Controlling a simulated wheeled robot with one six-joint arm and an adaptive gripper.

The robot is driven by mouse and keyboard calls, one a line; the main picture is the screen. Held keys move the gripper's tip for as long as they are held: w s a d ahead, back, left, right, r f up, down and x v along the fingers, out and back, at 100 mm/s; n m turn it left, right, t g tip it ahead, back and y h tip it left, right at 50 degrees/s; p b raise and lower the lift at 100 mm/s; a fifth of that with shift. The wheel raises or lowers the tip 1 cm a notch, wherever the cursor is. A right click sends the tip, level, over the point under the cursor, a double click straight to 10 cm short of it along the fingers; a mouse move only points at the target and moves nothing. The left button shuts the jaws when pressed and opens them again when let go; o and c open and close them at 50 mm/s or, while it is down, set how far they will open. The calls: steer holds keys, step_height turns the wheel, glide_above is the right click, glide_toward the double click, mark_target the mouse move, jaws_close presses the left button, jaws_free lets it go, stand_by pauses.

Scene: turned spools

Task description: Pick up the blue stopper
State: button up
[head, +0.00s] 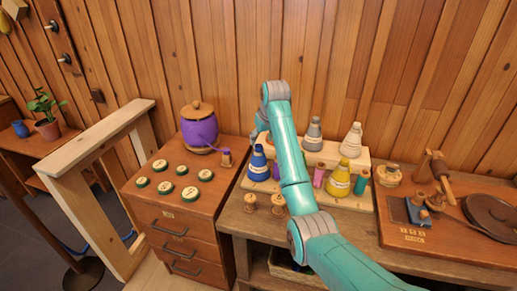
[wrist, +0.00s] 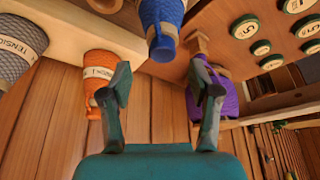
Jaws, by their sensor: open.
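The blue stopper, a cone-shaped blue piece with a pale label band (head: 258,163), stands at the left end of a light wooden stepped rack. In the wrist view the blue stopper (wrist: 161,22) is at the top centre, partly cut off by the frame edge. My gripper (wrist: 162,88) is open and empty, its two fingers spread to either side below the blue stopper in the picture. The stopper is apart from the fingers. In the head view my gripper is mostly hidden behind my arm.
An orange cone (wrist: 99,75) is close to the left finger, and a purple pot (wrist: 225,100) is behind the right finger. The rack (head: 345,200) also holds a yellow cone (head: 339,180) and grey and cream cones. Green-rimmed discs (head: 160,165) lie on the left cabinet.

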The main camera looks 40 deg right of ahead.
mark_target(259, 145)
steer(key=x, duration=0.4)
steer(key=shift+w+a, duration=0.15)
steer(key=shift+c, duration=0.3)
steer(key=c, duration=0.8)
